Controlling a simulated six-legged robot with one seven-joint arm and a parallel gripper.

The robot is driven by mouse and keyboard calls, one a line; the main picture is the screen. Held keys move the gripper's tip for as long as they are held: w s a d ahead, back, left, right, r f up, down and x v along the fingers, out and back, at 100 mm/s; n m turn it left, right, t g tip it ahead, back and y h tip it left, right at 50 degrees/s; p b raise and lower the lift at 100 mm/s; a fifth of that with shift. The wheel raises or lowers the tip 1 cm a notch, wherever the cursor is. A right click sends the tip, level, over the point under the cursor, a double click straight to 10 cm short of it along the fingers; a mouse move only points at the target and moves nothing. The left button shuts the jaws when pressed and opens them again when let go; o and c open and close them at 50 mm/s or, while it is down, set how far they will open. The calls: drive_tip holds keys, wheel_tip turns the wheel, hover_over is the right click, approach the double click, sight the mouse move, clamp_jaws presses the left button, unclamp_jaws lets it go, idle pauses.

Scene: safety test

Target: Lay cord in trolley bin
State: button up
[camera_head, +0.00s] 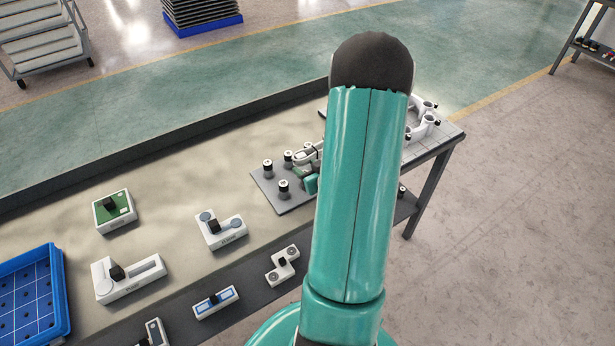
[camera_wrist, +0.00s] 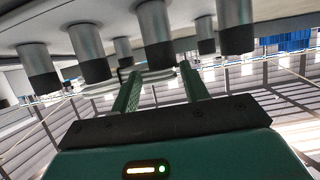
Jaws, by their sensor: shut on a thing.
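A pale looped thing, which looks like the cord (camera_head: 305,156), lies among the posts on a dark board; my arm hides much of it. In the wrist view a pale strand of it (camera_wrist: 158,74) crosses at my fingertips. My gripper (camera_wrist: 160,80) is shut on it, its two green fingers still apart, close to several black-capped grey posts. In the head view only a bit of my gripper (camera_head: 311,183) shows beside my arm. I cannot make out a trolley bin for certain; a wheeled grey trolley (camera_head: 40,40) stands far off at top left.
The dark board (camera_head: 268,195) with black posts (camera_head: 284,187) lies on the long table (camera_head: 160,175). White blocks with black knobs (camera_head: 128,277) and a blue tray (camera_head: 62,290) stand to the left. White clamp-like parts (camera_head: 423,127) lie behind my arm.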

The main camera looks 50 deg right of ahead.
drive_tip(key=shift+f, duration=2.5)
drive_tip(key=shift+f, duration=0.15)
drive_tip(key=o, duration=0.9)
drive_tip(key=v, duration=1.2)
drive_tip(key=shift+r, duration=0.25)
